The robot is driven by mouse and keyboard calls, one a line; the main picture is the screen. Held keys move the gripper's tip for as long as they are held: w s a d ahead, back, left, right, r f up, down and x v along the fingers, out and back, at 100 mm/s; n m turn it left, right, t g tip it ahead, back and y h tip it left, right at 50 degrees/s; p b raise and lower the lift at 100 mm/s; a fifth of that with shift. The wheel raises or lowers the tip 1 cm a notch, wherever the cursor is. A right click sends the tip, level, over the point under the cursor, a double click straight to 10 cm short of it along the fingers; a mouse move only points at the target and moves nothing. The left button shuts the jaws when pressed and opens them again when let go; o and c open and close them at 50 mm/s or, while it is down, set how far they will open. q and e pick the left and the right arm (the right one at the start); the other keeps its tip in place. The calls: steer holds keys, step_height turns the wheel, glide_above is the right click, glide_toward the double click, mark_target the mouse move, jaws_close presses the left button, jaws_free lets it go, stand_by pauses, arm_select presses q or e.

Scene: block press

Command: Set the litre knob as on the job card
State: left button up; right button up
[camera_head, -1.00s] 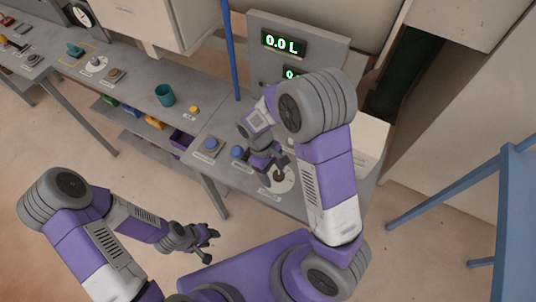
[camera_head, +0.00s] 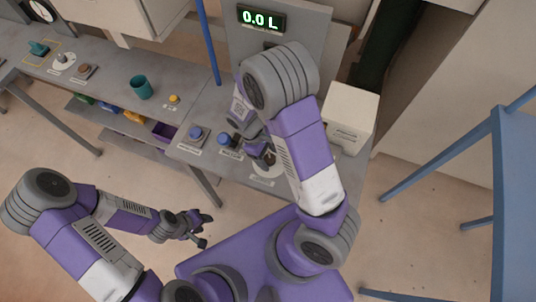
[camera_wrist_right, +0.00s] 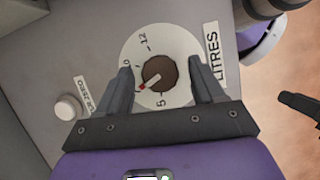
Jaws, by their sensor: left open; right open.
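The litre knob is a round brown knob (camera_wrist_right: 160,70) with a red-and-white pointer mark, on a white dial plate (camera_wrist_right: 178,40) beside a LITRES label (camera_wrist_right: 212,52). In the right wrist view the mark points to the lower left; a 12 and partly hidden figures show on the dial. My right gripper (camera_wrist_right: 160,74) is open, with one finger on each side of the knob and visible gaps. In the head view this gripper (camera_head: 262,153) partly hides the dial. The display (camera_head: 262,18) reads 0.0 L. My left gripper (camera_head: 205,229) is open and empty, in front of the bench. I cannot make out a job card.
A white button (camera_wrist_right: 68,107) sits left of the dial in the wrist view. Blue buttons (camera_head: 196,132) stand left of my right gripper. A teal cup (camera_head: 141,87) and a blue pole (camera_head: 208,45) are further left. A blue frame (camera_head: 505,200) stands at right.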

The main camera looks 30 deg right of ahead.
steer(key=shift+c, duration=0.3)
steer(key=c, duration=1)
steer(key=shift+m, duration=0.3)
steer(key=m+y, duration=0.1)
steer(key=m, duration=0.1)
steer(key=m+p, duration=0.1)
steer(key=m, duration=0.1)
steer(key=shift+w+d+g+y, duration=0.1)
steer(key=shift+d+g+y, duration=0.05)
steer(key=shift+g+y, duration=0.25)
steer(key=shift+d+m+y+p, duration=0.1)
steer(key=shift+m+y+p, duration=0.55)
steer(key=shift+m, duration=1.85)
steer(key=shift+y+b, duration=0.3)
steer(key=shift+y, duration=0.05)
steer(key=o, duration=1.1)
steer(key=shift+c, duration=0.2)
